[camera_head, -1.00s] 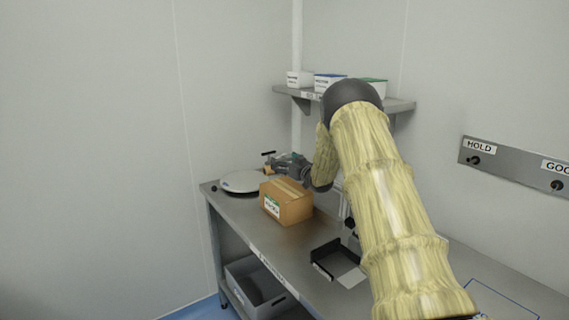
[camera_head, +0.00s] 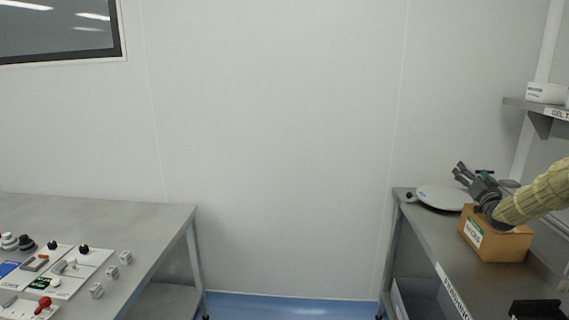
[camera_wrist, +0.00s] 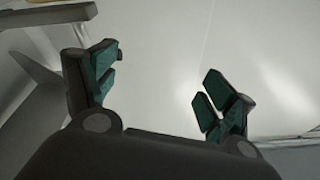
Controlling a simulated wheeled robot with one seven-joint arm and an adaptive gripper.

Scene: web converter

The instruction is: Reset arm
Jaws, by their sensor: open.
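My gripper (camera_head: 460,172) shows at the right of the head view, at the end of my pale yellow sleeved arm. It is above and behind the cardboard box (camera_head: 497,246) on the right metal table, near the round white plate (camera_head: 442,198). In the wrist view my gripper (camera_wrist: 160,85) has its two dark green-padded fingers spread wide apart, with nothing between them. Behind the fingers is pale wall. Most of my arm is cut off by the right edge of the head view.
A left metal table (camera_head: 150,222) holds panels with knobs and several small blocks. A wall shelf (camera_head: 535,106) with a white bin (camera_head: 546,93) is above the right table. A grey bin (camera_head: 418,300) stands under that table. Blue floor (camera_head: 290,308) lies open between the tables.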

